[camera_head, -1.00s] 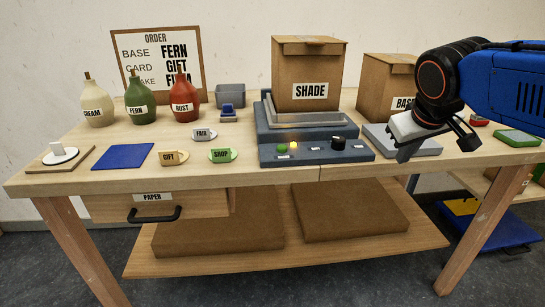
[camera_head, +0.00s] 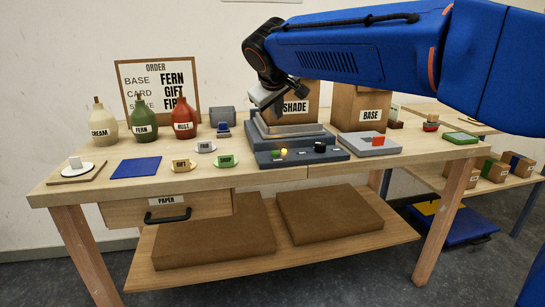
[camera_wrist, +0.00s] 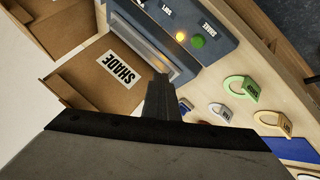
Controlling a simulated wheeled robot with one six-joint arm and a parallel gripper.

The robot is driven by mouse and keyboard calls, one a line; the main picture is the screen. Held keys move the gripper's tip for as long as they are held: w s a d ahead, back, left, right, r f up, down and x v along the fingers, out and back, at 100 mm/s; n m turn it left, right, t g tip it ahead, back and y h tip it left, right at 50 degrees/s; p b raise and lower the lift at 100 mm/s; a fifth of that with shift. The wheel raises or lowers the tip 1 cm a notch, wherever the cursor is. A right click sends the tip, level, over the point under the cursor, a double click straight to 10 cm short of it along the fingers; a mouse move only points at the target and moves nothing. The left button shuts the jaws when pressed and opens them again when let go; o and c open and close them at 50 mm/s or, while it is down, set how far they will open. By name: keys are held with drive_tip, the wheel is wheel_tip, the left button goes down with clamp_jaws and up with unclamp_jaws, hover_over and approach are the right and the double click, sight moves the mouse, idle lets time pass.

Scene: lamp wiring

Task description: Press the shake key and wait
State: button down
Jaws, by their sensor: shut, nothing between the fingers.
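The console (camera_head: 300,154) is a dark blue-grey machine at the middle of the table, with a green key (camera_head: 276,153), a glowing yellow lamp (camera_head: 284,151) and a black knob (camera_head: 320,146) on its front panel. In the wrist view the green key (camera_wrist: 198,41) lies beside the word SHAKE, with the lit yellow lamp (camera_wrist: 180,36) next to it. The SHADE box (camera_head: 296,107) stands at the console, partly hidden by my arm. My gripper (camera_head: 276,110) is shut and empty, above the back left of the console and apart from the green key. Its closed fingers (camera_wrist: 161,97) show in the wrist view.
Cream, green and rust bottles (camera_head: 141,124) and the order board (camera_head: 160,87) stand at the back left. Several small tags (camera_head: 184,165) and a blue mat (camera_head: 136,167) lie left of the console. A grey plate (camera_head: 369,146) with a red piece and the BASE box (camera_head: 365,110) are right.

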drive_tip(key=shift+a, duration=0.3)
drive_tip(key=shift+f, duration=0.1)
hover_over(275, 156)
drive_tip(key=shift+f, duration=4.25)
drive_tip(key=shift+f, duration=0.1)
drive_tip(key=shift+f, duration=0.35)
